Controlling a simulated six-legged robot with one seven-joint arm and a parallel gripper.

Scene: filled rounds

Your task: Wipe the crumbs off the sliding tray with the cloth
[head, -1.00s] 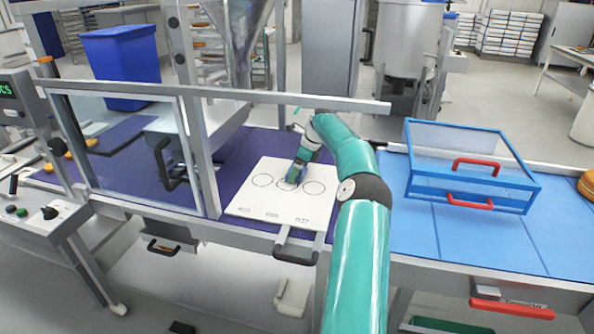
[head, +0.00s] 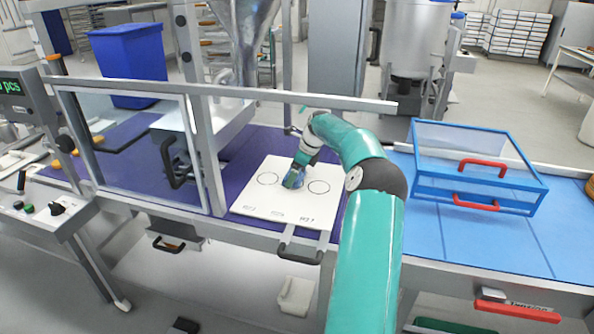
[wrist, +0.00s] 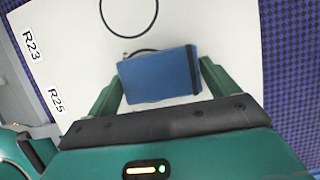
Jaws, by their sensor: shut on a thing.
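The sliding tray (head: 262,205) is a flat white plate with three drawn circles and a dark front handle. It also shows in the wrist view (wrist: 60,60). My gripper (head: 296,175) is over its middle circle. In the wrist view my gripper (wrist: 160,82) is shut on a blue rectangular piece with a dark band, which I take for the cloth (wrist: 155,76). The cloth covers most of the middle circle. I cannot tell whether it touches the tray. The left and right circles look empty. I cannot make out crumbs; the area under the cloth is hidden.
A blue clear-lidded box (head: 470,185) with red handles sits on the blue surface at right. Purple belt (head: 255,150) lies behind the tray.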

